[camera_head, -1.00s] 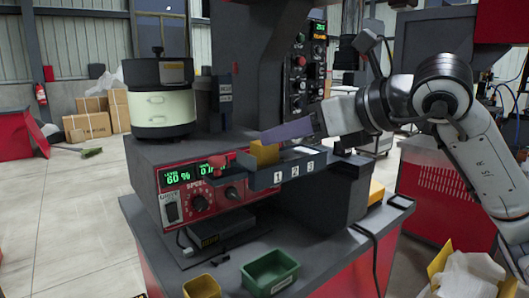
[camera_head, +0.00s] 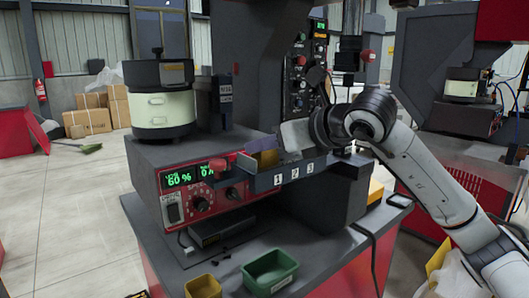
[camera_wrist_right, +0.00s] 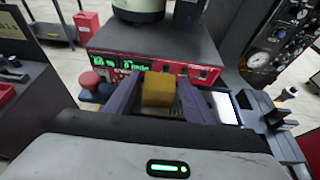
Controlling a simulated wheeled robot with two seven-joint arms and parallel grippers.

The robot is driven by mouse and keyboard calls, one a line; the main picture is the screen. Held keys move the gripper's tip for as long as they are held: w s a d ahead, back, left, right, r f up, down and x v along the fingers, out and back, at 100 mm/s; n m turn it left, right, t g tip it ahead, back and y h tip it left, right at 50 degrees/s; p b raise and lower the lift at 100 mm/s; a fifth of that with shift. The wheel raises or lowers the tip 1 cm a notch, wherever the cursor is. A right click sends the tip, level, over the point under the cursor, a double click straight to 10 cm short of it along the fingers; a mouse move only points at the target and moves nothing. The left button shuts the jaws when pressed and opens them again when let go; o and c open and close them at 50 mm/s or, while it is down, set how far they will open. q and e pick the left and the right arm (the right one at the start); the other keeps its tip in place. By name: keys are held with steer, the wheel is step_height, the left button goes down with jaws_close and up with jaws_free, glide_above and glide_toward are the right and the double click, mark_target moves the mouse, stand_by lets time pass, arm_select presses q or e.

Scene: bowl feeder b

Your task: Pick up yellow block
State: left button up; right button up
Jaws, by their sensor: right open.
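The yellow block (camera_wrist_right: 158,90) sits in the numbered tray (camera_head: 297,172) on the front of the feeder machine. In the head view the block (camera_head: 268,158) is mostly hidden behind a purple finger. My right gripper (camera_wrist_right: 159,80) is open, with one purple finger on each side of the block in the right wrist view. I cannot tell whether either finger touches it. In the head view the right gripper (camera_head: 262,147) reaches the tray from the right. My left gripper is not in view.
A red knob (camera_head: 217,164) stands close to the left of the block. The bowl feeder (camera_head: 163,105) stands on the machine behind. A green bin (camera_head: 270,271) and a small yellow bin (camera_head: 203,287) sit on the bench below. A dark column rises behind the tray.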

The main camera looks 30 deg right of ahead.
steer(key=c, duration=0.9)
